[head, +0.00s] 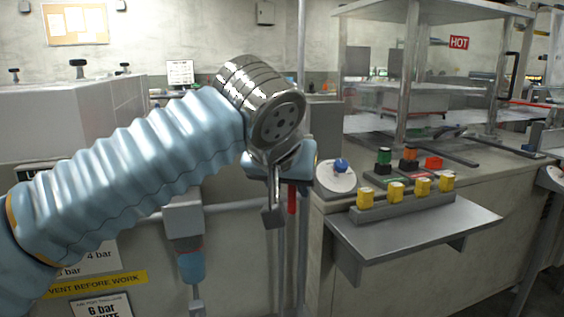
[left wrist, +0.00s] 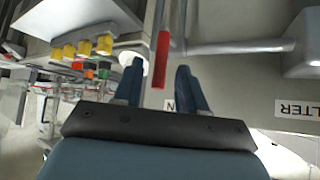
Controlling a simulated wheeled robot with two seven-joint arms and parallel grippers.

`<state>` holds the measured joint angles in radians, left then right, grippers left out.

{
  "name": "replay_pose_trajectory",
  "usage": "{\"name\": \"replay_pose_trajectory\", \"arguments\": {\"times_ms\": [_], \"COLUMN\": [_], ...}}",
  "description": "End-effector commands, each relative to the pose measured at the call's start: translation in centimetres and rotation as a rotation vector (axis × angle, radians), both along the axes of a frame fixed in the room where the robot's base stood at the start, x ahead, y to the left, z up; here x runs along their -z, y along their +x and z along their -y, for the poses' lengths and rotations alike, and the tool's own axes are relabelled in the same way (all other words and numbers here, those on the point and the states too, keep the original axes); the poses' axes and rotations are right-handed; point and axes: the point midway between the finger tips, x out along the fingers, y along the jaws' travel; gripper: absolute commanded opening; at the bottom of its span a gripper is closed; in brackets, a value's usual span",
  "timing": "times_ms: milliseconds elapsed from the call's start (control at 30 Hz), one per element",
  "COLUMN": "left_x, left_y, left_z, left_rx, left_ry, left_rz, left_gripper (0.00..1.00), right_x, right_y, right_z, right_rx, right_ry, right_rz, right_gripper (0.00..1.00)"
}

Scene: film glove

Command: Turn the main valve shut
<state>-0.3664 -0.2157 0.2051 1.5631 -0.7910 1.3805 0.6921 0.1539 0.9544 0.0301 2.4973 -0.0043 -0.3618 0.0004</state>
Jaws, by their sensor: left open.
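A red lever handle (head: 291,199), which looks like the main valve's, hangs by a thin vertical pipe left of the workbench. In the left wrist view the red handle (left wrist: 161,60) lies between and just beyond the two fingers, with a gap on each side. My left gripper (head: 280,207) is open, pointing down beside the handle; its fingers (left wrist: 160,72) are spread and hold nothing. My gripper's wrist hides the upper part of the valve in the head view. I cannot tell the valve body's shape. My right gripper is not in view.
A workbench (head: 420,187) with a grey shelf (head: 425,232), yellow knobs and coloured buttons stands close on the right. A round white dial (head: 335,180) is beside the handle. A grey filter unit (head: 185,220) hangs on the horizontal pipe at left.

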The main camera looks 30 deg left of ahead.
Motion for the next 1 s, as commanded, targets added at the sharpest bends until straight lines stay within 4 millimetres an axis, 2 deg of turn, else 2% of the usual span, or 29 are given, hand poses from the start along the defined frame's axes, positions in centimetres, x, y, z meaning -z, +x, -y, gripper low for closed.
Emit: {"name": "replay_pose_trajectory", "arguments": {"times_ms": [33, 200, 400, 600, 1000], "left_x": [-1.1, -4.2, -6.5, -7.1, -7.1], "left_y": [-0.8, -3.7, -6.0, -6.7, -6.7], "left_z": [0.3, 1.1, 1.8, 2.0, 2.0], "left_rx": [0.001, 0.001, 0.001, -0.001, 0.000], "left_ry": [-0.002, -0.002, -0.002, -0.001, 0.000], "left_rz": [0.004, 0.004, 0.002, -0.001, -0.001], "left_gripper": [0.41, 0.41, 0.41, 0.41, 0.41], "right_x": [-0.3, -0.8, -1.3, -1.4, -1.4], "right_y": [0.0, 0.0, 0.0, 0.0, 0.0], "right_z": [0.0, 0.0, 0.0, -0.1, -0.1], "right_rx": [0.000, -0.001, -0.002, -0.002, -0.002], "right_ry": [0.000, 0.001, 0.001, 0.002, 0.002], "right_rz": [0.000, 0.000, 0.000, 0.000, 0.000], "right_gripper": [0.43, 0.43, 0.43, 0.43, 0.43]}}
